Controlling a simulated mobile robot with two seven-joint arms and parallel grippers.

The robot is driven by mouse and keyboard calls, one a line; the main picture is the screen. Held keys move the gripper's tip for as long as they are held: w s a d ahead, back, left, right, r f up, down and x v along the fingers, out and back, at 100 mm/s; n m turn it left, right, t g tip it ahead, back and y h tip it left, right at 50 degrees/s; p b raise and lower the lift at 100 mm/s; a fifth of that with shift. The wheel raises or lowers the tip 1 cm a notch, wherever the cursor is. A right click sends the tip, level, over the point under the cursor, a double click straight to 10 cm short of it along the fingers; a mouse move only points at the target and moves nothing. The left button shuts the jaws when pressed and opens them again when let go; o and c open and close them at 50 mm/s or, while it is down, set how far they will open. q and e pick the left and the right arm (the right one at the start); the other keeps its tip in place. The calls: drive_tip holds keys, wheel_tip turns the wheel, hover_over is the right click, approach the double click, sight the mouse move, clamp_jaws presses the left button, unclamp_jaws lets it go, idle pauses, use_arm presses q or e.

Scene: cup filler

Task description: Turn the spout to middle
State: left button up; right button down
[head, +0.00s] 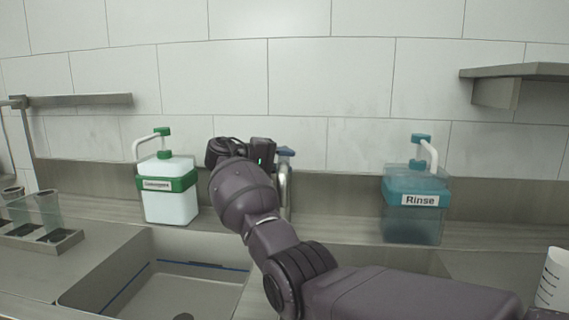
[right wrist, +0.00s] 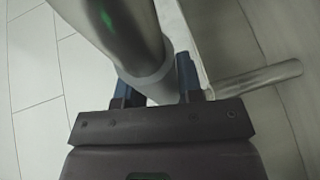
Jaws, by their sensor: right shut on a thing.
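The metal spout (head: 285,190) stands behind the sink in the middle of the head view, mostly hidden by my right arm. In the right wrist view the spout's pipe (right wrist: 130,40) passes between the blue fingers. My right gripper (right wrist: 157,85) is shut on the pipe. In the head view the right gripper (head: 285,152) is at the top of the spout, with only a blue fingertip showing. Which way the spout's outlet points cannot be told. My left gripper is not in view.
A white dispenser (head: 170,206) with a green band stands left of the spout. A teal Rinse dispenser (head: 412,225) stands to the right. The sink (head: 150,240) lies in front. A rack (head: 62,245) with cups is at left; a white cup (head: 553,280) is at right.

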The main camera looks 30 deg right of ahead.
idle(0.3)
drive_tip(key=c, duration=0.8)
unclamp_jaws()
drive_tip(key=shift+b+v, duration=0.5)
drive_tip(key=shift+v, duration=4.9)
